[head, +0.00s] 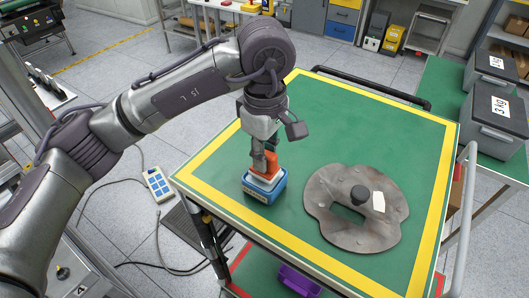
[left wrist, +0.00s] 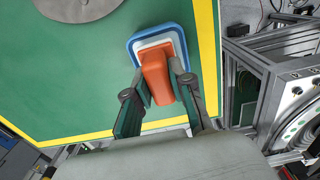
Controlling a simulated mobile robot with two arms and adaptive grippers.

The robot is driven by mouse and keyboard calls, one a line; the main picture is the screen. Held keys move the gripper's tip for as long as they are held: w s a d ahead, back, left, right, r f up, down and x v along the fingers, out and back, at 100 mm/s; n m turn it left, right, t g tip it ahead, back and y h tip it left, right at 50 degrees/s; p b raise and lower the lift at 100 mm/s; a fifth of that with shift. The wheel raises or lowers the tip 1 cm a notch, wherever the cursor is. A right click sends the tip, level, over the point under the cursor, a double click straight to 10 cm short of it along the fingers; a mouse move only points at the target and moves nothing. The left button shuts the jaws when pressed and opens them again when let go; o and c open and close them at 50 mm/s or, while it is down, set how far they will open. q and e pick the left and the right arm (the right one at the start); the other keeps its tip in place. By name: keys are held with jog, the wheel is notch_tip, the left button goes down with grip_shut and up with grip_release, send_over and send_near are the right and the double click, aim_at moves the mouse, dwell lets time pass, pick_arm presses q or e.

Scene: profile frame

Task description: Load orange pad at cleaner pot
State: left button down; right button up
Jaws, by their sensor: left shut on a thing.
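The orange pad (head: 271,158) is an upright orange grip with a white layer under it. Its base sits in or on the blue cleaner pot (head: 264,194), near the left corner of the green table. My left gripper (head: 264,160) points down and is shut on the orange grip. In the left wrist view the fingers stand on both sides of the orange pad (left wrist: 156,75), with the white layer inside the blue rim of the pot (left wrist: 134,44). Whether the pad's underside touches the pot's bottom is hidden. My right gripper is not in view.
A black rail (head: 370,88) runs along the far edge.

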pick_arm(q)
jog(key=shift+f+b, duration=0.5)
jog(key=shift+b, duration=0.05)
dwell(0.6)
jog(key=shift+f+b, duration=0.15)
jog(key=shift+b, duration=0.25)
dwell(1.7)
jog(key=shift+r+p, duration=1.6)
jog(key=shift+r, duration=2.05)
jog(key=shift+f, duration=0.15)
